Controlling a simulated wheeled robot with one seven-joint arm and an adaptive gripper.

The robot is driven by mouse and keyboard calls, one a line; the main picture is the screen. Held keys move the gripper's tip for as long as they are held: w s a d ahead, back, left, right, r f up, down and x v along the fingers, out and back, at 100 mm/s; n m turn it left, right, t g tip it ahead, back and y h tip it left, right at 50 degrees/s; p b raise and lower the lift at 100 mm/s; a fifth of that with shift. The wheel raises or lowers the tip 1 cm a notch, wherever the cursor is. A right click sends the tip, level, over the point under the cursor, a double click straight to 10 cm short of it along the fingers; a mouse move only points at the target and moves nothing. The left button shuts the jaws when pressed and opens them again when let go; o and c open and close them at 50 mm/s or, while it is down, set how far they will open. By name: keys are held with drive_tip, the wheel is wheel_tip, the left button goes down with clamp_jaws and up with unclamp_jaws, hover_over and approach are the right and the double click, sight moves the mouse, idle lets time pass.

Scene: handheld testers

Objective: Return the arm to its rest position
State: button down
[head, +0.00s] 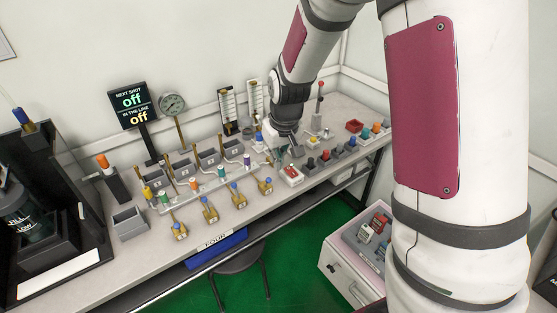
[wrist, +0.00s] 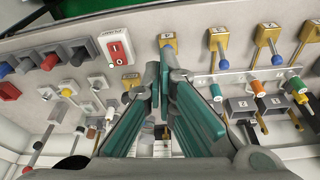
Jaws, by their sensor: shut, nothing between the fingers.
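My gripper (head: 276,156) hangs low over the far-right part of the bench in the head view, at the end of my arm, which comes down from the top. It is beside the row of brass valves and the red-and-white switch box (head: 291,175). In the wrist view the green-padded fingers of my gripper (wrist: 157,76) come together at the tips with nothing held. The switch box (wrist: 116,47) shows to the left of the tips there. The head view partly hides the fingertips against the bench clutter.
The bench (head: 95,272) carries brass valves (head: 239,194), grey bins (head: 129,222), coloured knobs (head: 311,163) and a gauge (head: 172,104). A display (head: 132,105) reads "off" twice. A black machine (head: 60,235) stands at left. A drawer cabinet (head: 340,268) and stool (head: 238,262) are in front.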

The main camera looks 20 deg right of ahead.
idle(0.4)
drive_tip(key=s+r+p, duration=0.1)
drive_tip(key=s+r, duration=1.1)
drive_tip(key=r, duration=0.3)
drive_tip(key=s+r, duration=0.3)
drive_tip(key=s, duration=0.6)
drive_tip(key=s+r+m+t+p, duration=0.1)
drive_tip(key=s+r, duration=0.2)
drive_tip(key=s, duration=0.6)
drive_tip(key=shift+a+r, duration=0.3)
drive_tip(key=shift+w, duration=0.1)
